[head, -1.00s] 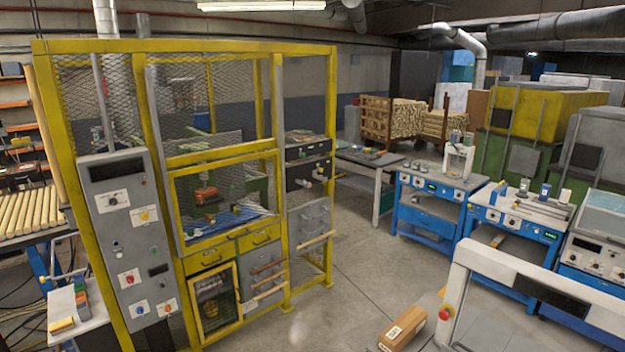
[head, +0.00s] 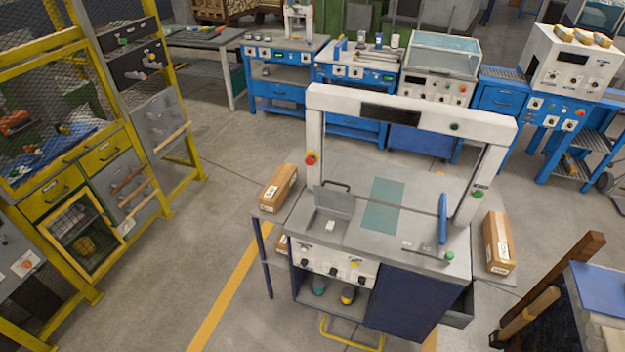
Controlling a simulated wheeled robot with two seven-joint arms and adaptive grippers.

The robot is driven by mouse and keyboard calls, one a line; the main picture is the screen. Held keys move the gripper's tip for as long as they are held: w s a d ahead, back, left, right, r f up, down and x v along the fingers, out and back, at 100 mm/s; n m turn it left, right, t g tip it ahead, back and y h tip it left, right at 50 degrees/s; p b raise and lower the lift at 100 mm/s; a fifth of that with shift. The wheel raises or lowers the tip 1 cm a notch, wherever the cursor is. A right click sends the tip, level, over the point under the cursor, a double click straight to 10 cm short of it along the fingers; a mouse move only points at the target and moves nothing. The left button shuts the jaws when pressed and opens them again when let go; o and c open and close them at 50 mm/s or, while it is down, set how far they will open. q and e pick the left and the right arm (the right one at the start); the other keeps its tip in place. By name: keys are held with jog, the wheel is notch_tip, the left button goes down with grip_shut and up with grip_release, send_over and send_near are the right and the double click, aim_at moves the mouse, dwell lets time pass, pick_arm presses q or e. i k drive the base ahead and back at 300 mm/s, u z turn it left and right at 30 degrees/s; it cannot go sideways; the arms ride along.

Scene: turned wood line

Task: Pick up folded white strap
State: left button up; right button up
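I cannot make out a folded white strap anywhere in the head view. Neither of my grippers is in view. The nearest large thing is a grey machine table (head: 335,238) with a white arch (head: 400,105) standing over it. A teal panel (head: 383,205) and a raised grey flap (head: 335,200) lie under the arch. Two dark items, one with teal and one with yellow, stand in the open shelf (head: 332,297) below the tabletop.
Brown cartons sit at the table's left (head: 278,188) and right (head: 497,243). A yellow mesh cage (head: 105,155) stands at left, blue workbenches (head: 275,88) behind. Wooden posts (head: 555,275) and a blue-topped surface (head: 605,292) are at lower right. Floor (head: 215,235) between cage and table is clear.

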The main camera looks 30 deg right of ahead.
aim_at(329, 225)
jog(key=u, duration=0.45)
jog(key=i, duration=3.9)
jog(key=z, duration=2.15)
jog(key=i, duration=1.65)
jog(key=z, duration=2.25)
jog(key=i, duration=0.8)
jog(key=z, duration=0.05)
